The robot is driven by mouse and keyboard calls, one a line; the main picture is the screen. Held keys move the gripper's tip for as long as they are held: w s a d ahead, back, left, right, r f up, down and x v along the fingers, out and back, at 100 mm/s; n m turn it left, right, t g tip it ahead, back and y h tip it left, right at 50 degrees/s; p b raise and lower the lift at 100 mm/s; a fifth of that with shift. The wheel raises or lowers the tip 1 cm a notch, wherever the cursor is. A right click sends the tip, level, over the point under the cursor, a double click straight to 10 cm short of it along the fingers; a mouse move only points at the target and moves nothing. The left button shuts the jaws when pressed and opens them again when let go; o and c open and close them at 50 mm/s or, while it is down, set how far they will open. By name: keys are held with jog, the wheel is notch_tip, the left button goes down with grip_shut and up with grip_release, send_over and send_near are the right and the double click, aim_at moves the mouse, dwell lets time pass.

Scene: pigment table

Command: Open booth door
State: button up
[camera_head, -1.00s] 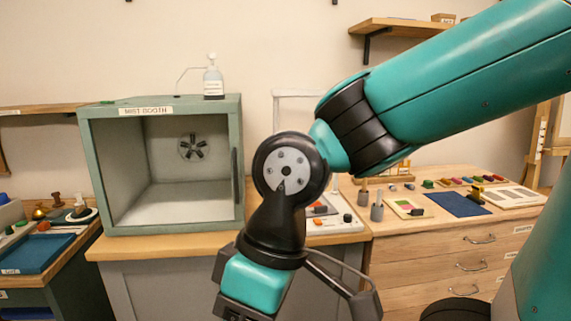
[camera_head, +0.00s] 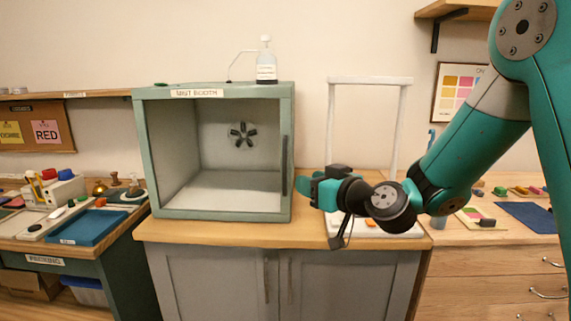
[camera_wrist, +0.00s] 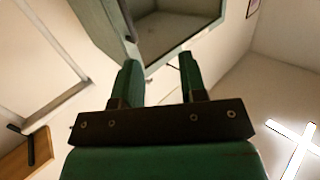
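The mist booth (camera_head: 214,93) is a grey-green box on the wooden counter, labelled on its top edge. Its front looks like a clear pane in a frame, flush with the box, so the door appears shut. A dark upright handle (camera_head: 284,165) is on the right side of the front. My gripper (camera_head: 300,186) is just right of the handle, pointing left. In the wrist view, my gripper (camera_wrist: 158,66) has its two green fingers apart with nothing between them. The booth frame (camera_wrist: 98,22) and the dark handle (camera_wrist: 128,20) lie beyond the fingertips, apart from them.
A spray bottle (camera_head: 266,62) stands on top of the booth. A white frame stand (camera_head: 368,80) is behind my arm on the counter. A blue tray (camera_head: 88,228) lies on the left table. Cabinet doors (camera_head: 315,285) are below. The floor area before the booth front looks clear.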

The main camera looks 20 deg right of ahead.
jog(key=w+d+m+t+h, duration=0.1)
jog(key=w+d+t+h, duration=0.1)
jog(key=d, duration=0.1)
jog(key=p, duration=1.1)
send_near(286, 159)
jog(key=x, duration=0.9)
jog(key=shift+w+a+r, duration=0.1)
jog(key=shift+w+a, duration=0.05)
jog(key=shift+w, duration=0.15)
jog(key=shift+w+a, duration=0.15)
jog(key=shift+w, duration=0.4)
grip_shut()
